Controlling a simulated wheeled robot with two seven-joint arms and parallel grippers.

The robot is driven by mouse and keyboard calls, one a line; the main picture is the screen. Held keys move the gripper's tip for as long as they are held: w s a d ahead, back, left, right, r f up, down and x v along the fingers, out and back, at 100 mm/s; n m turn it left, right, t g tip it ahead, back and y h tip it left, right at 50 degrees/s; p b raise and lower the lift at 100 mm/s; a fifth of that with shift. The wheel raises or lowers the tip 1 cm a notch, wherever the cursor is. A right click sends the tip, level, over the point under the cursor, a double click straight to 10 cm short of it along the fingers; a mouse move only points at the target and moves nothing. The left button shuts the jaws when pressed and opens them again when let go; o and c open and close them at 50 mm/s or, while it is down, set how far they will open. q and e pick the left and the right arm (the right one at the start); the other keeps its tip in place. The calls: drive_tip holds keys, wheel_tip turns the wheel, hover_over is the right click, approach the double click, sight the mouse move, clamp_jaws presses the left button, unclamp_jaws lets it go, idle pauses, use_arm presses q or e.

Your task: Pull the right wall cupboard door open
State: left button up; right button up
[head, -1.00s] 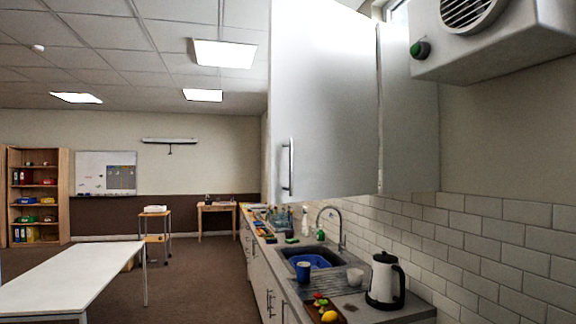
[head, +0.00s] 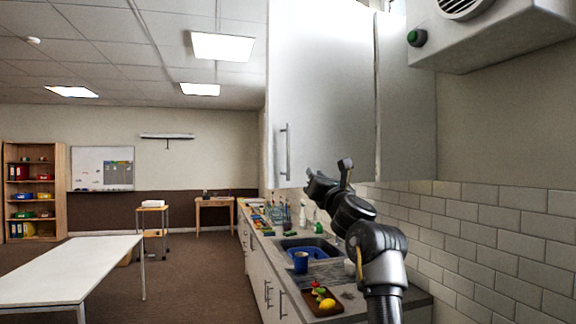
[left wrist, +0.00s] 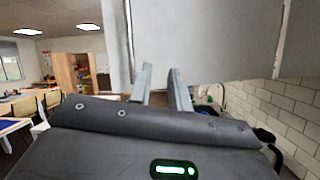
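The wall cupboard door (head: 325,80) is a large pale panel standing swung out from the cupboard side (head: 407,110). Its free left edge looks nearer to me than its hinge edge. Its vertical bar handle (head: 285,150) is by that left edge. My left gripper (head: 312,177) is just below and right of the handle, near the door's bottom edge, and does not hold the handle. In the left wrist view its two fingers (left wrist: 160,70) are apart and empty, with the door (left wrist: 205,40) behind them. My right gripper is in neither view.
Below are a counter with a sink, a blue cup (head: 301,262) and a tray (head: 322,304) with food pieces. A grey unit (head: 490,35) hangs at upper right. A white table (head: 70,265) stands left; the floor between is clear.

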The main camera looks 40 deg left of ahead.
sight(289, 147)
use_arm(q)
drive_tip(key=s+a+r+n+g, duration=0.2)
drive_tip(key=s+r+n, duration=0.2)
drive_tip(key=shift+y, duration=0.4)
drive_tip(key=p+x, duration=0.5)
drive_tip(key=x, duration=0.5)
drive_tip(key=shift+d+r, duration=0.15)
drive_tip(key=shift+r, duration=0.05)
drive_tip(key=shift+w, duration=0.15)
drive_tip(key=c, duration=0.4)
clamp_jaws()
drive_tip(key=shift+a, duration=0.25)
